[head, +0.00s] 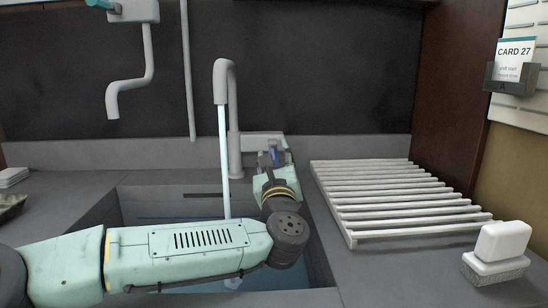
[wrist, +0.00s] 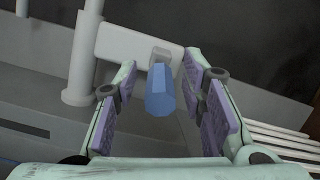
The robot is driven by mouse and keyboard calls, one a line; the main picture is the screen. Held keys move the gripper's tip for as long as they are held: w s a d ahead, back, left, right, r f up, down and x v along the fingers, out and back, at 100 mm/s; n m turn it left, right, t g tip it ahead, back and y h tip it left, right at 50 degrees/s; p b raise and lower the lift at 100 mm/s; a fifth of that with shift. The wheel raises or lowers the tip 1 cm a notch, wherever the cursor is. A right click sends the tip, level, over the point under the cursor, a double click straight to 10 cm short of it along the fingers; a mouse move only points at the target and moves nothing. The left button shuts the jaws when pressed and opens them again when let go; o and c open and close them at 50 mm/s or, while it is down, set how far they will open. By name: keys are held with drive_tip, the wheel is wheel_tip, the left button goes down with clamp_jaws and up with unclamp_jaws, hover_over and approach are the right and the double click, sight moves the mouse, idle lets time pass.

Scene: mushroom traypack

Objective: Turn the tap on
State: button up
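The grey tap (head: 233,140) stands behind the sink (head: 160,206), its spout bent over the basin. A thin pale stream of water (head: 224,165) falls from the spout into the sink. The tap's blue handle (wrist: 160,92) sticks out from the grey side arm of the tap (wrist: 135,47). In the wrist view, my gripper (wrist: 158,72) is open, with one purple-padded finger on each side of the handle and gaps between pads and handle. In the head view, my gripper (head: 273,158) is at the tap's right side, partly hidden by my wrist.
A white slatted rack (head: 345,228) lies on the counter to the right. A white brush-like block (head: 497,255) is at the front right. A second grey spout (head: 149,55) hangs on the wall at left. A card holder (head: 513,74) is on the right wall.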

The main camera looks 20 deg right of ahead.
sight(274, 153)
drive_tip(key=shift+r, duration=0.1)
wheel_tip(274, 153, up, 10)
drive_tip(key=shift+f, duration=0.1)
drive_tip(key=shift+c, duration=0.2)
